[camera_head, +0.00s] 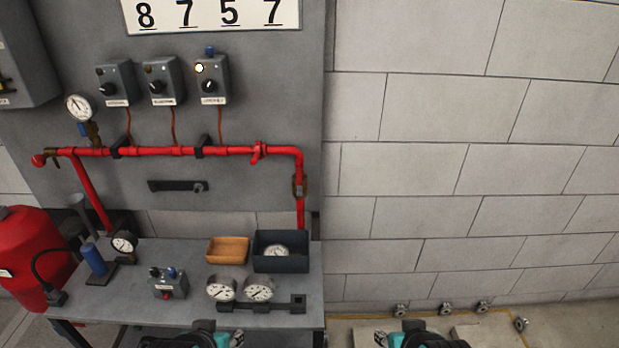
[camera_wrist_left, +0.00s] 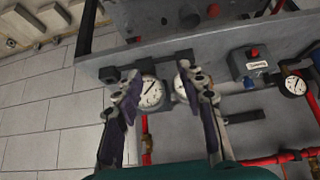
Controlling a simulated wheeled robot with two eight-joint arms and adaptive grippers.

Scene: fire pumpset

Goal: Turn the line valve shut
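The red pipe (camera_head: 180,151) runs across the grey panel and bends down at its right end. A red valve-like fitting (camera_head: 258,152) sits on its horizontal run, and a brownish fitting (camera_head: 299,187) sits on the vertical run. I cannot tell for sure which is the line valve or how it is set. My left gripper (camera_head: 232,339) is at the table's front edge, well below the pipe. In the left wrist view my left gripper (camera_wrist_left: 160,87) is open and empty, with a gauge showing beyond its fingers. My right gripper (camera_head: 384,339) is low, right of the table, mostly cut off.
The table (camera_head: 200,315) holds two gauges on a black stand (camera_head: 297,301), a wooden tray (camera_head: 228,250), a dark bin (camera_head: 280,264) with a gauge, and a grey switch box (camera_head: 168,284). A red tank (camera_head: 35,240) stands left.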

